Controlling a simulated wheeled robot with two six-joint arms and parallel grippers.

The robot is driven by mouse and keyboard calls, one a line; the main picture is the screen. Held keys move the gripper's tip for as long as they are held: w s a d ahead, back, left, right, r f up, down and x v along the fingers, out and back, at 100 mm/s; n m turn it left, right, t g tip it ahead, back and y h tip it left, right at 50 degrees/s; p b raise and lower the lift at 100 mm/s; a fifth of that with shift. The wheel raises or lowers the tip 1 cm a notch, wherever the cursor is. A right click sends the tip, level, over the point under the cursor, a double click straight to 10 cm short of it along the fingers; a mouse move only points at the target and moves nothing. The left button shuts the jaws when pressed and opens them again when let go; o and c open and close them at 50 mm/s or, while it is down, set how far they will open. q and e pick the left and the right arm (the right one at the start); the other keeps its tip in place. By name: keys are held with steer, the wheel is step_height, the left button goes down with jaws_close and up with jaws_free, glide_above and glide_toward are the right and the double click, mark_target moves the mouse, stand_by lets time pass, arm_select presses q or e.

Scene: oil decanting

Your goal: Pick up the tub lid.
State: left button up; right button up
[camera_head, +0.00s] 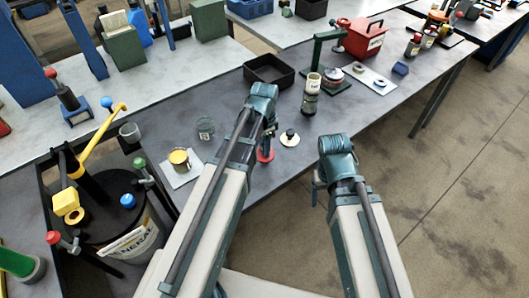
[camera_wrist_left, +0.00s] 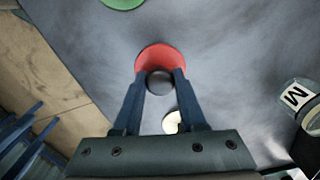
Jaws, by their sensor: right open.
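A red round lid (camera_head: 265,157) with a dark knob is under my left gripper (camera_head: 268,138), on or just above the grey table. In the left wrist view the red lid (camera_wrist_left: 160,57) shows beyond the fingertips of the left gripper (camera_wrist_left: 160,76). Its dark knob (camera_wrist_left: 160,84) sits between the fingers and appears touched on both sides. Any gap under the lid is hidden. A cream lid (camera_head: 289,139) with a dark knob lies just right of it; part also shows in the wrist view (camera_wrist_left: 171,122). My right gripper (camera_head: 323,180) is open beyond the table's front edge, over the floor.
A yellow-topped tub (camera_head: 179,158) stands on a white sheet, left of a glass jar (camera_head: 205,128). A dark jar (camera_head: 310,98), a black tray (camera_head: 269,70) and a red toolbox (camera_head: 363,39) stand further back. A drum (camera_head: 125,235) is at the left. Table right of the cream lid is clear.

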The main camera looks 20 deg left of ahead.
arm_select(q)
jaws_close()
steer(key=shift+r, duration=0.1)
steer(key=shift+r+p, duration=0.6)
steer(key=shift+p, duration=0.1)
step_height(320, 180, up, 3)
steer(key=p, duration=0.3)
steer(key=s+d, duration=0.9)
steer(key=s, duration=0.3)
steer(key=shift+s+d+r+p, duration=0.3)
steer(key=shift+s+d, duration=0.05)
steer(key=shift+s, duration=0.05)
